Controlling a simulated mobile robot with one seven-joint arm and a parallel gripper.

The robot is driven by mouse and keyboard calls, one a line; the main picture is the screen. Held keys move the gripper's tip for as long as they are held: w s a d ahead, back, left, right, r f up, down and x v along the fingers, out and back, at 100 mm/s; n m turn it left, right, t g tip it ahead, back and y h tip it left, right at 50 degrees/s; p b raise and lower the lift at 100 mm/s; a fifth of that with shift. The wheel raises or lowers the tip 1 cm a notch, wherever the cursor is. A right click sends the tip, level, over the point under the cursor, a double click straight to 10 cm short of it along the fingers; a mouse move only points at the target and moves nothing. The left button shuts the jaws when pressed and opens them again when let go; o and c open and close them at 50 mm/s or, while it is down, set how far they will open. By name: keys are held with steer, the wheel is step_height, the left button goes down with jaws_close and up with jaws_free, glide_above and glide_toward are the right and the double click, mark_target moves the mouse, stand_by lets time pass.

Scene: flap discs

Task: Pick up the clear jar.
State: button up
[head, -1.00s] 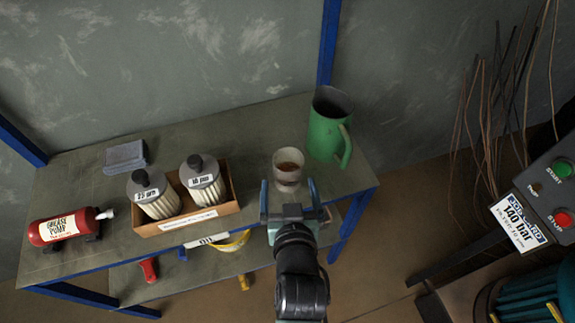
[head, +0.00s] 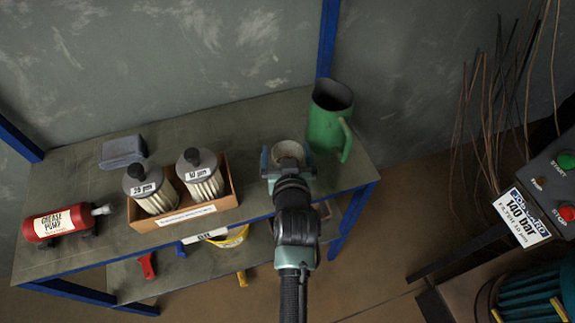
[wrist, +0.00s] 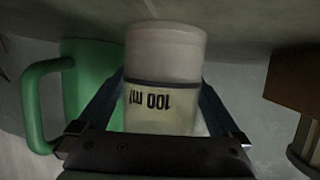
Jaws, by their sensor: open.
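The clear jar (head: 289,150) stands on the upper tabletop near the right end, mostly hidden behind my gripper in the head view. In the wrist view the jar (wrist: 165,52) appears upside down, with a dark band and a "100 ml" mark. My gripper (head: 288,158) is open, with one finger on each side of the jar. In the wrist view the fingers (wrist: 163,85) flank the marked part of the jar. I cannot tell whether either finger touches it.
A green jug (head: 326,125) stands close to the right of the jar. To the left is a cardboard box (head: 190,217) with two filters. A control panel (head: 550,190) stands at far right.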

steer(key=c, duration=1.4)
steer(key=shift+o, duration=0.2)
steer(key=shift+r, duration=0.1)
